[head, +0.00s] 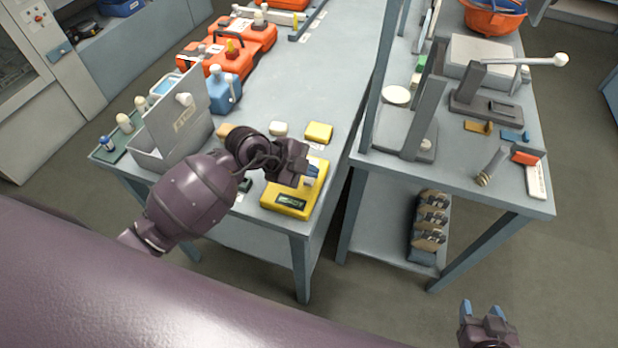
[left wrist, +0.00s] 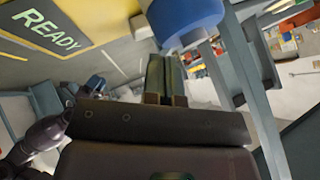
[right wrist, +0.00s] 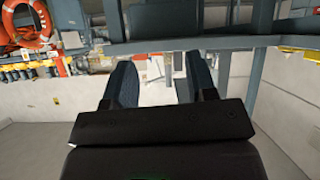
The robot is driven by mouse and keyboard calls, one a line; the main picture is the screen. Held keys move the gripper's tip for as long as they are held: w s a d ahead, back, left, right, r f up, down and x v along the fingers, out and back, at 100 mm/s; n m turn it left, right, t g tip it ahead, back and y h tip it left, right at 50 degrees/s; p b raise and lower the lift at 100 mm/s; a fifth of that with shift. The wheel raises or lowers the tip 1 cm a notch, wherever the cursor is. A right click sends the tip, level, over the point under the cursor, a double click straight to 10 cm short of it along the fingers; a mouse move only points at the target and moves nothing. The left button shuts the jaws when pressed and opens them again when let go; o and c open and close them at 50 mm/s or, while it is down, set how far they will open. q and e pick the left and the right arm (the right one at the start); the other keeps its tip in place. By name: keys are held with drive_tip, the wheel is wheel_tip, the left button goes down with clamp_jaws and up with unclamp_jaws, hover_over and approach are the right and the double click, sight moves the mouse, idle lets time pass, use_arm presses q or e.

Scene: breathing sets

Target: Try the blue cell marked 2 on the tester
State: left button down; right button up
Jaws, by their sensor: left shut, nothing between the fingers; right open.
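The yellow tester (head: 291,203) lies on the near end of the left bench. In the left wrist view the tester (left wrist: 95,14) shows READY on its display. A blue cylinder (left wrist: 185,18), which looks like the blue cell, is close by my left fingers in that view; its mark cannot be read. My left gripper (head: 308,168) is over the tester, shut and empty; it also shows in the left wrist view (left wrist: 166,80). A small blue and white piece (head: 106,142) stands on the green tray. My right gripper (head: 482,308) is open and empty, away from the benches; its fingers show in the right wrist view (right wrist: 158,85).
A yellow block (head: 319,132) and a cream piece (head: 278,128) lie behind the tester. The right bench (head: 520,190) bears a lever device. The left bench's middle is clear.

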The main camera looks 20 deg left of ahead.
use_arm(q)
drive_tip(key=shift+f, duration=0.45)
use_arm(e)
drive_tip(key=shift+w+r, duration=0.15)
drive_tip(key=shift+r, duration=0.2)
drive_tip(key=shift+f, duration=0.1)
idle(0.3)
